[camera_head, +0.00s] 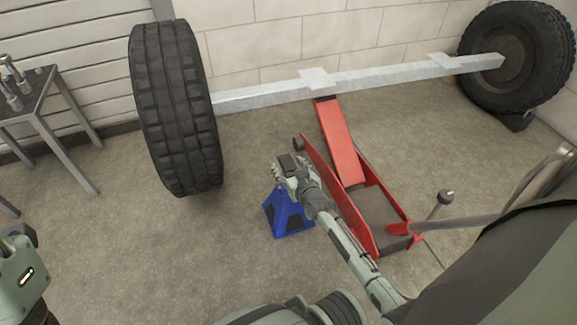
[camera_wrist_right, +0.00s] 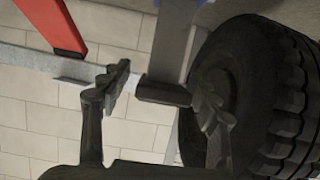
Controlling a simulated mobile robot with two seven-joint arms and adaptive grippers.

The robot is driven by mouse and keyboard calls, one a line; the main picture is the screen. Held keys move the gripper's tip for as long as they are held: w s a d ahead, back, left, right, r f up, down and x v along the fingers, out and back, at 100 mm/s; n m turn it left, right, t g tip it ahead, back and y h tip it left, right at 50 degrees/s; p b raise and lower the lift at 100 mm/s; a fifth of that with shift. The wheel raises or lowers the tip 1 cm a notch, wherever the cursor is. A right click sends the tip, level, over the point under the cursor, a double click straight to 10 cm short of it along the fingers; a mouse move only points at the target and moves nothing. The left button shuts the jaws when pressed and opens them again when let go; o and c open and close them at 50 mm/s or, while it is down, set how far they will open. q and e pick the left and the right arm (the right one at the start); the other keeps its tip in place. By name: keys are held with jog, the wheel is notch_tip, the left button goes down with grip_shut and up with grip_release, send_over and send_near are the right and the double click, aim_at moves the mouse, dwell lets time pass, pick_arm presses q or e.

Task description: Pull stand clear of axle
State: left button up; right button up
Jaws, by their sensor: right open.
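The blue stand (camera_head: 288,217) is on the floor between the left tire and the red jack, in front of the grey axle (camera_head: 262,96). In the head view a gap of floor shows between stand and axle. My right gripper (camera_head: 290,168) is at the stand's top and hides part of it. In the right wrist view, my open right gripper (camera_wrist_right: 162,95) has its fingers on either side of a dark block on a grey post (camera_wrist_right: 173,45), which looks like the stand's top. Contact cannot be told. Only part of my left arm shows at lower left; its gripper is out of view.
The red floor jack (camera_head: 338,140) reaches under the axle, close right of my right arm. Its handle (camera_head: 455,224) extends right. The left tire (camera_head: 175,110) and right tire (camera_head: 515,55) flank the axle. A metal table (camera_head: 50,95) stands left. Floor before the left tire is free.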

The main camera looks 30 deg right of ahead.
jog(key=v, duration=1.2)
